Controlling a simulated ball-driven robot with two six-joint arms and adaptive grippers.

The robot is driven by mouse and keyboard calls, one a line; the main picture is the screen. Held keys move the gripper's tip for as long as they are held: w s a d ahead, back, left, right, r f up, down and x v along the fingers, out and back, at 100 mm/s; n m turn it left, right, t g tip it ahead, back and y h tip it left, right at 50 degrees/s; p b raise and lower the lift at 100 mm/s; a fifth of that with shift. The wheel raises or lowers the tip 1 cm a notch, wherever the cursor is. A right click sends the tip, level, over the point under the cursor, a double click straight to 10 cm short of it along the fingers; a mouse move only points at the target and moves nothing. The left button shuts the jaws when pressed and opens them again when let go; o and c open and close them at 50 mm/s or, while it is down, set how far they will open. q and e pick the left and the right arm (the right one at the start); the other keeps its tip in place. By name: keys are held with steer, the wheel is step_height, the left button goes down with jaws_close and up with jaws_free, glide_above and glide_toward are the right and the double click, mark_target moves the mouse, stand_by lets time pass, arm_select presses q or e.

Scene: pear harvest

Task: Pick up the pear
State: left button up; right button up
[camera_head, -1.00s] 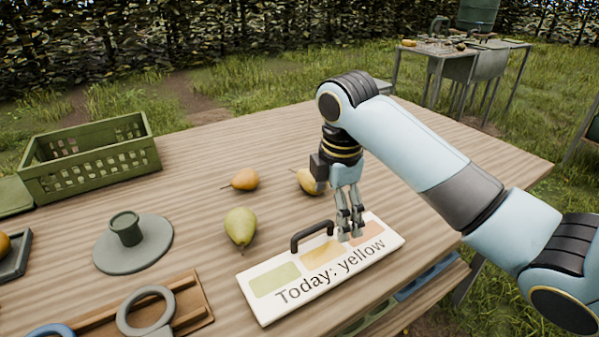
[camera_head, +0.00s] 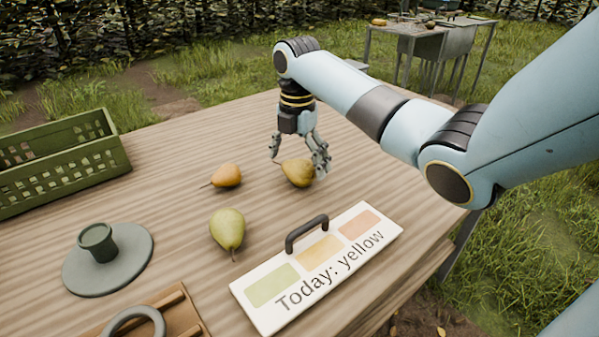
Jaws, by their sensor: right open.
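Three pears lie on the wooden table. A yellow pear (camera_head: 297,173) lies at the right, below my right gripper (camera_head: 298,162). The gripper is open, its fingers spread above and around the yellow pear; whether they touch it I cannot tell. An orange-brown pear (camera_head: 227,175) lies to its left. A green pear (camera_head: 228,229) lies nearer the front. A white sign (camera_head: 262,316) reads "Today: yellow" and has green, yellow and orange patches and a dark handle. My left gripper is not in view.
A green crate (camera_head: 62,161) stands at the left of the table (camera_head: 180,150). A grey-green round stand (camera_head: 135,258) and a brown wooden tray (camera_head: 186,316) are at the front left. The table's back middle is clear.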

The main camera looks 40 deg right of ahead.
step_height(320, 180, down, 3)
steer(key=shift+r, duration=0.2)
steer(key=shift+r, duration=0.1)
steer(key=c, duration=1.3)
